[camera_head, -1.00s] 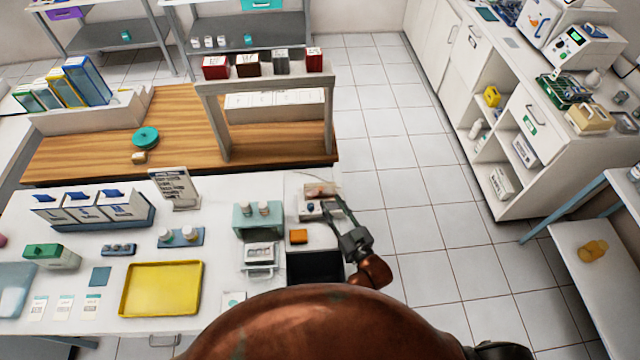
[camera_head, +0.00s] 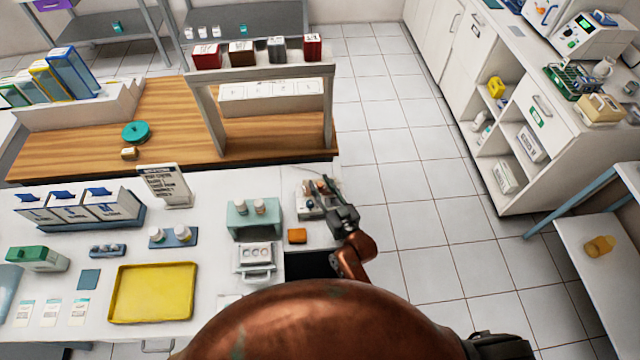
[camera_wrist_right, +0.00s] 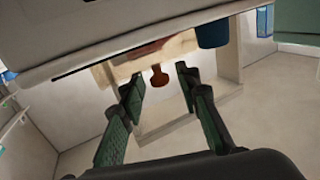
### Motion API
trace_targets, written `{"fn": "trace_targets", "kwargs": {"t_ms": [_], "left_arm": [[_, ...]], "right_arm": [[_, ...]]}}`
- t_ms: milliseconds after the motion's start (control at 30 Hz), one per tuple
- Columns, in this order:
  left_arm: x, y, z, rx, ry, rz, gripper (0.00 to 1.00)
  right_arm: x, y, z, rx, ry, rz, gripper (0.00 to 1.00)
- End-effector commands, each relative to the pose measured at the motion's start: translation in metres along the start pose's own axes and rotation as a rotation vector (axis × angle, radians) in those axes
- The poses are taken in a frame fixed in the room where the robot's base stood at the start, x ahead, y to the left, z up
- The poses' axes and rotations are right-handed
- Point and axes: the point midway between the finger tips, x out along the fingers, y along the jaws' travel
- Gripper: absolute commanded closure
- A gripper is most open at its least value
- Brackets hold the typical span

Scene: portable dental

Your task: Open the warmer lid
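A small white device with a front handle (camera_head: 254,262) and round shapes on top stands on the white counter, below the teal bottle stand. It looks like the warmer, but I cannot be sure. Its top looks closed. My right gripper (camera_head: 323,190) is to the right of it and farther back, over a small light box (camera_head: 308,206) with little items. In the right wrist view my right gripper's two green-padded fingers (camera_wrist_right: 160,85) are apart, with nothing held between them. A brown-red rounded thing (camera_wrist_right: 158,76) shows beyond the fingertips. My left gripper is not in view.
A teal stand with two bottles (camera_head: 241,224) is behind the device. A yellow tray (camera_head: 152,294) is to the left. Open tiled floor lies right of the counter.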

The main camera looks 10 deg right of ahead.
Motion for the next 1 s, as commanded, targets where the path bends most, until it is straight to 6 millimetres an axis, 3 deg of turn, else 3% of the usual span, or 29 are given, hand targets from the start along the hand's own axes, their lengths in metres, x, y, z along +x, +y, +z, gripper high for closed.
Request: {"fn": "trace_targets", "kwargs": {"t_ms": [333,767,1000], "left_arm": [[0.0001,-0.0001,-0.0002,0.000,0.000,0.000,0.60],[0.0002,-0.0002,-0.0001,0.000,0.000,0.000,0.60],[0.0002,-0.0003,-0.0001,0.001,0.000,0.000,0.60]], "right_arm": [[0.0058,-0.0008,0.0003,0.000,-0.001,-0.002,0.70],[0.0055,-0.0007,0.0002,0.000,0.000,-0.002,0.99],[0.0055,-0.0006,0.0002,0.000,0.000,-0.001,1.00]]}}
